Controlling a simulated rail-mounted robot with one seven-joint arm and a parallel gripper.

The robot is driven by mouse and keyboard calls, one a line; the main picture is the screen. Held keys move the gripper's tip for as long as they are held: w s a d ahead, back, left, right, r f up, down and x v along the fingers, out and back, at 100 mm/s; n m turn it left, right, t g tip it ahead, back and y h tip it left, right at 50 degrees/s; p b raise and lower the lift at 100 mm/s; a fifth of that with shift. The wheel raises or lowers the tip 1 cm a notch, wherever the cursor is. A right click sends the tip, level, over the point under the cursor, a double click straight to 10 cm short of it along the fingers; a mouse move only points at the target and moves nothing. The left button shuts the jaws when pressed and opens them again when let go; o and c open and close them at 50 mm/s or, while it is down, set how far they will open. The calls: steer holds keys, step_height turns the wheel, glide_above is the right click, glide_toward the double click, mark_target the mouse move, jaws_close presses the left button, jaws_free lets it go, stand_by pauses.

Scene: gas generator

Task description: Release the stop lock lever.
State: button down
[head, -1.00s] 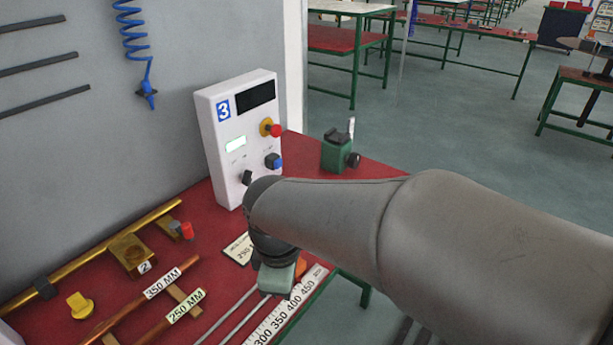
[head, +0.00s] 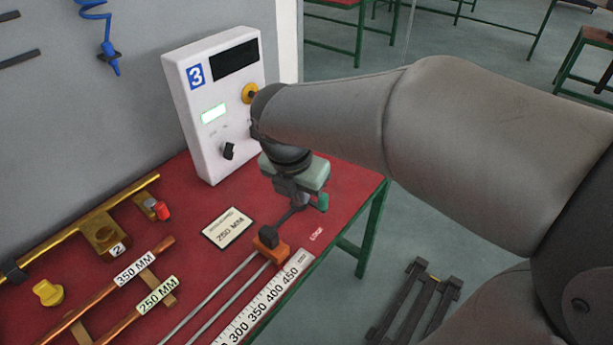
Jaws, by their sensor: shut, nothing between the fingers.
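An orange stop block (head: 272,250) sits at the right end of two thin metal rails on the red bench. A black piece (head: 268,236) stands on top of it. A dark bar runs from there up and right toward my gripper (head: 299,203), and I cannot tell clearly whether it is the lock lever or part of my gripper. My gripper points down, shut and empty, just behind and right of the stop. A small green piece (head: 322,203) shows beside the fingers. I cannot tell whether the fingers touch anything.
A white control box (head: 215,105) with a display and knobs stands behind, partly covered by my arm. A white ruler (head: 265,305) lies along the rails. A 250 MM card (head: 228,229) and copper pipes (head: 128,285) lie to the left. The bench's right corner is clear.

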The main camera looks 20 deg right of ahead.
steer(key=x, duration=0.9)
steer(key=shift+f, duration=0.3)
steer(key=shift+w+d+f, duration=0.15)
steer(key=shift+w+d, duration=1.35)
